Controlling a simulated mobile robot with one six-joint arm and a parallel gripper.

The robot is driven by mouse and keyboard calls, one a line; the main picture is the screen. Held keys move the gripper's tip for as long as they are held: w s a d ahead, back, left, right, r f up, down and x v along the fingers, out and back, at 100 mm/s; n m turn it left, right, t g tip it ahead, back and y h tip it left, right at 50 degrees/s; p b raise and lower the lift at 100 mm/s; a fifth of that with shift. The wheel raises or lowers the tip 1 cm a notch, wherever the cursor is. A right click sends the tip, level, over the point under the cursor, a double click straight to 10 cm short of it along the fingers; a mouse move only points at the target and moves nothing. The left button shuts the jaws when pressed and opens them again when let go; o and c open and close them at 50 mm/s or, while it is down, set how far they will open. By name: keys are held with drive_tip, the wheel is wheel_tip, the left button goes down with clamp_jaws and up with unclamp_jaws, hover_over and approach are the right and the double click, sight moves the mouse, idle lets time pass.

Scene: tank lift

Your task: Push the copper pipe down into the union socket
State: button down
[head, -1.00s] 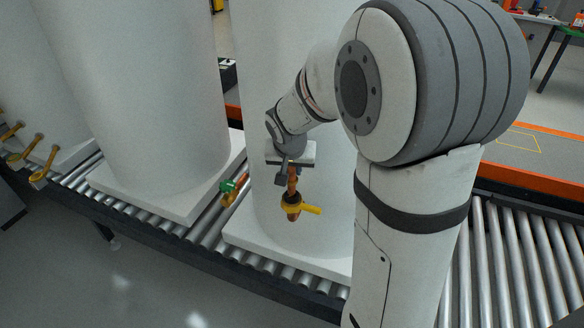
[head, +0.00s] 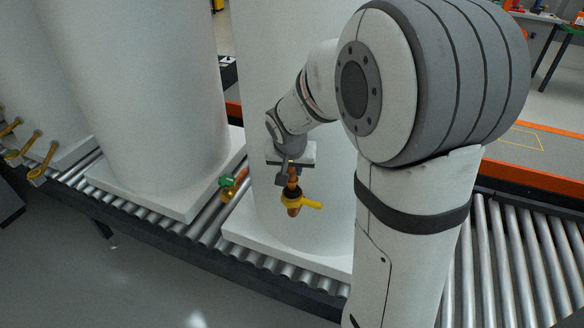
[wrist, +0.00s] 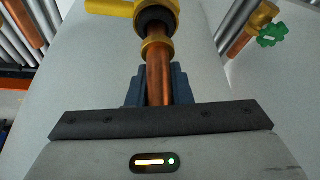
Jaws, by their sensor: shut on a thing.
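The copper pipe (wrist: 158,78) stands out from between my gripper's jaws in the wrist view. Its far end meets a brass union socket (wrist: 157,48) below a dark ring and a yellow lever valve. How deep the pipe sits in the socket cannot be told. My gripper (wrist: 157,85) is shut on the pipe, with its blue-grey fingers on either side. In the head view the pipe (head: 292,177) hangs below my gripper (head: 290,180), in line with the valve with the yellow handle (head: 312,205), in front of a white tank.
White tanks (head: 150,90) stand on square bases along a roller conveyor (head: 209,226). A green-handled valve (head: 227,182) on copper pipe is close to the left. Several brass fittings (head: 40,165) are at the far left. The right rollers (head: 520,260) are clear.

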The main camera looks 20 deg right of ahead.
drive_tip(key=shift+f+b, duration=1.35)
drive_tip(key=shift+f, duration=0.1)
drive_tip(key=c, duration=1.2)
unclamp_jaws()
drive_tip(key=shift+c, duration=0.2)
drive_tip(key=shift+r, duration=0.1)
drive_tip(key=v, duration=0.7)
drive_tip(key=shift+s+r, duration=0.2)
drive_tip(key=shift+r, duration=0.1)
